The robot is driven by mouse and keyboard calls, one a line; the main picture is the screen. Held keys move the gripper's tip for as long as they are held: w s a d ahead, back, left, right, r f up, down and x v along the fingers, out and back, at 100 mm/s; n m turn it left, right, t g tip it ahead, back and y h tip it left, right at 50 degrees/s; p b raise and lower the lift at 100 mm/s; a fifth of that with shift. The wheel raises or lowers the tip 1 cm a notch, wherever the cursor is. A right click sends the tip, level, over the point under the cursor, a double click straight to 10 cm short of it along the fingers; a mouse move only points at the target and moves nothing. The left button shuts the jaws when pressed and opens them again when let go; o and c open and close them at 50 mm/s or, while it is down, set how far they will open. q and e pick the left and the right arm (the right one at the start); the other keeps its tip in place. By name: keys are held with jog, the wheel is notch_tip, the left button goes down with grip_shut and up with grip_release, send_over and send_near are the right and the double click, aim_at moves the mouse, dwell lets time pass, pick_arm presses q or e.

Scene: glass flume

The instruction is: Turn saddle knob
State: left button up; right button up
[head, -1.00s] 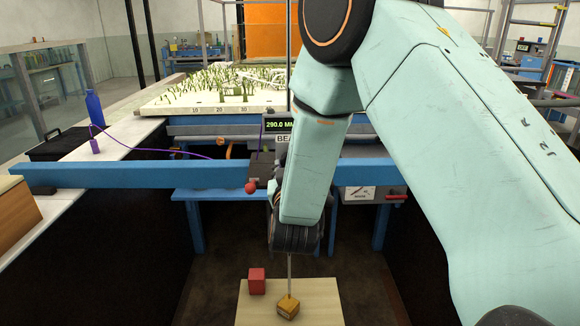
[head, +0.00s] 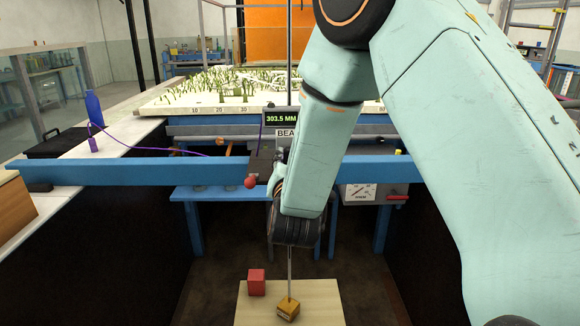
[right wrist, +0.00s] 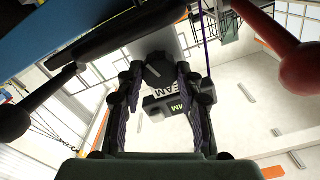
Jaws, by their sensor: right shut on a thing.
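The saddle (head: 262,164) is a dark block on the blue beam, with a red ball (head: 250,182) low on its front. Its display (head: 280,118) reads 303.5 MM. In the right wrist view a dark, faceted saddle knob (right wrist: 159,70) sits between the ribbed fingers of my right gripper (right wrist: 158,84), which is shut on it. The red ball (right wrist: 304,68) is at the right there and a black ball (right wrist: 12,122) at the left. In the head view my right arm hides the knob and the fingers. My left gripper is not in view.
The blue beam (head: 130,174) spans the flume in front of me. Behind it is a pale bed (head: 215,100) with green stems. A blue bottle (head: 94,108) stands at left.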

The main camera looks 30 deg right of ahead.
jog(key=m+b, duration=0.2)
jog(key=m, duration=0.2)
jog(key=shift+r+m, duration=0.1)
jog(key=shift+m, duration=0.3)
dwell(0.4)
jog(key=o, duration=1.2)
jog(key=shift+c, duration=0.2)
jog(key=v, duration=0.7)
jog(key=shift+s, duration=0.2)
jog(key=shift+a, duration=0.15)
